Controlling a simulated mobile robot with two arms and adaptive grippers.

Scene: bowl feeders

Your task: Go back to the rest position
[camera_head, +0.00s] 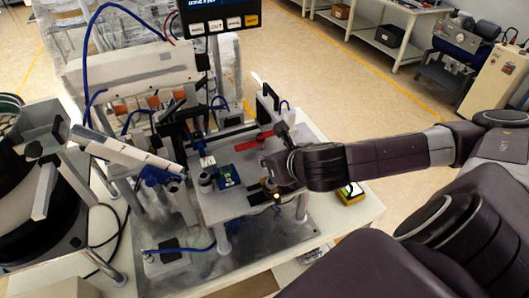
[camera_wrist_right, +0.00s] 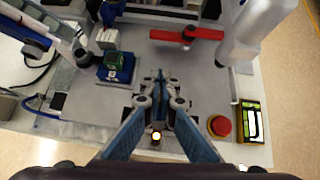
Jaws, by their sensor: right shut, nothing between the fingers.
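My right gripper (camera_head: 272,172) is over the front right part of the grey fixture plate (camera_head: 222,206). In the right wrist view its fingers (camera_wrist_right: 160,82) are closed together at the tips, with nothing between them. They are above the plate, to the right of a blue holder (camera_wrist_right: 116,77) with a green part (camera_wrist_right: 117,60) in it. The holder also shows in the head view (camera_head: 227,176), left of the gripper. My left gripper is not in view.
A red bar (camera_wrist_right: 187,35) lies behind the gripper on the plate. A lit button (camera_wrist_right: 156,136) and red knob (camera_wrist_right: 220,126) are at the front edge, with a yellow-framed box (camera_wrist_right: 252,121) to the right. The bowl feeder (camera_head: 40,200) stands left. Open floor (camera_head: 330,85) lies behind.

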